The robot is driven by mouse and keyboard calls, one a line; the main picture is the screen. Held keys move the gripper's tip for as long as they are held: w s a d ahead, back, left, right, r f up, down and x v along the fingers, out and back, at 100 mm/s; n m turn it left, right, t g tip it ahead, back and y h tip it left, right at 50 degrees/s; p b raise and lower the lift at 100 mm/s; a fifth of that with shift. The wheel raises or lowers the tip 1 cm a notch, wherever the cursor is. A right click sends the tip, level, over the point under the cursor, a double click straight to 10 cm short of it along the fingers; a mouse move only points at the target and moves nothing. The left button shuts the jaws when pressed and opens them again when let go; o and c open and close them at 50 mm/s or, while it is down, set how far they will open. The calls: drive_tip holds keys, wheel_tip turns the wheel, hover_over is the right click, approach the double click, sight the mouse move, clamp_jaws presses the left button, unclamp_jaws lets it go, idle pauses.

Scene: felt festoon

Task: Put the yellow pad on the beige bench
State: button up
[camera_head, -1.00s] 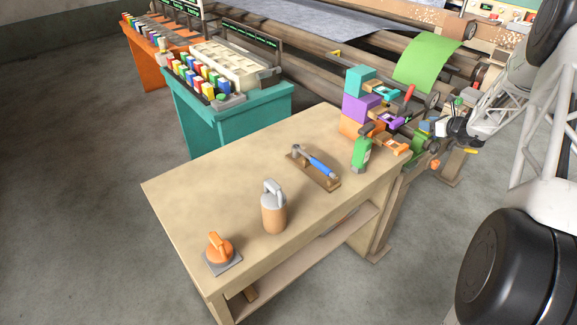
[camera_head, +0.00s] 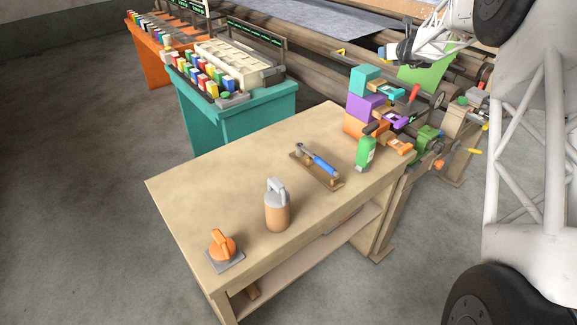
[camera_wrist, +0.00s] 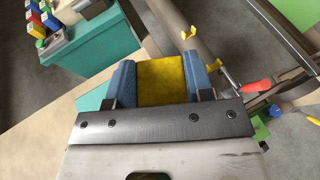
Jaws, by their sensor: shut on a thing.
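My gripper (camera_head: 392,51) is raised in the head view, up and to the right, beyond the coloured block stack. In the wrist view its two blue fingers are shut on the yellow pad (camera_wrist: 162,82), which sits between them. The pad cannot be made out in the head view. The beige bench (camera_head: 235,185) stands in the middle of the head view, well below and to the left of my gripper. Its near top has wide bare stretches.
On the bench stand an orange-knobbed block (camera_head: 223,245), a grey-handled canister (camera_head: 277,207), a blue-handled tool on a board (camera_head: 318,165), a green bottle (camera_head: 365,153) and stacked coloured bins (camera_head: 366,105). A teal table (camera_head: 240,112) and long rollers lie behind.

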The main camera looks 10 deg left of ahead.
drive_tip(key=s+a+n+y, duration=0.1)
drive_tip(key=s+a, duration=0.4)
drive_tip(key=a, duration=0.7)
drive_tip(key=s+a, duration=0.4)
drive_tip(key=a, duration=0.8)
drive_tip(key=s+a+n+y, duration=0.1)
drive_tip(key=s+a, duration=0.4)
drive_tip(key=a, duration=0.6)
drive_tip(key=s+a+f+n+g+y, duration=0.1)
drive_tip(key=s+a+f, duration=0.1)
drive_tip(key=s+a, duration=1.1)
drive_tip(key=s+a+f+n+g+y, duration=0.1)
drive_tip(key=s+a+f, duration=0.1)
drive_tip(key=s+a, duration=1.05)
drive_tip(key=d+f+n+g+y, duration=0.1)
drive_tip(key=d+f, duration=0.4)
drive_tip(key=d, duration=0.4)
drive_tip(key=w+d+f+n+g+y, duration=0.1)
drive_tip(key=d+f+n+g, duration=0.1)
drive_tip(key=d+f, duration=0.3)
drive_tip(key=w+d+f+n+g+y, duration=0.1)
drive_tip(key=d+f, duration=0.4)
drive_tip(key=d, duration=0.8)
drive_tip(key=shift+d+f+n+g, duration=0.15)
drive_tip(key=shift+n+g, duration=0.45)
